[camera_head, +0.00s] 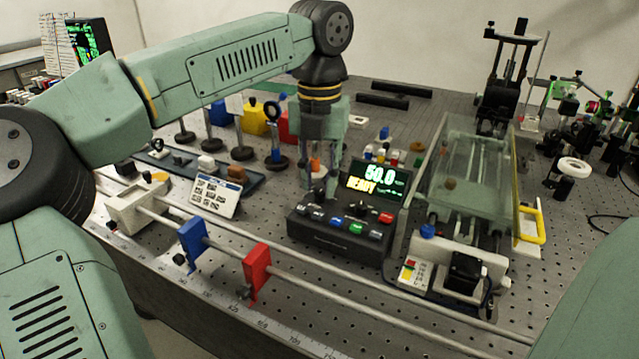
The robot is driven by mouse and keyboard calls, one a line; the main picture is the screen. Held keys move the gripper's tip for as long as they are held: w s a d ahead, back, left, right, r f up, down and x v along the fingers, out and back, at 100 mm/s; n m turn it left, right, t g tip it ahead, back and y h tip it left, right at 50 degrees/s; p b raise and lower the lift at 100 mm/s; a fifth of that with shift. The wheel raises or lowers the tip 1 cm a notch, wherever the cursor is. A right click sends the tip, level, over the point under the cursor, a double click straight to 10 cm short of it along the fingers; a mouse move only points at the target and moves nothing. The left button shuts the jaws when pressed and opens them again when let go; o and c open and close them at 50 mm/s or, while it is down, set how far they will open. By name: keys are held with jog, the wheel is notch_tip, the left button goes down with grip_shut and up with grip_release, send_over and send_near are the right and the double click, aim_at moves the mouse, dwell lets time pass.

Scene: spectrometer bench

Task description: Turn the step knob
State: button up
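A black control box (333,243) stands on the bench near the middle. My gripper (321,180) points straight down over the box's back left, beside the display. Its fingers look apart, with an orange thing showing between them. I cannot make out the step knob clearly, nor whether the fingertips touch anything.
A rail with a blue block (192,243) and a red block (257,270) runs along the front. A white labelled panel (216,196) is left of the box. A glass-covered stage (463,176) stands close on the right. Small coloured parts crowd behind the box.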

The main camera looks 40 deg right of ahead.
aim_at(320, 192)
notch_tip(320, 192, up, 10)
dwell(0.3)
jog(key=shift+r, duration=0.1)
dwell(0.3)
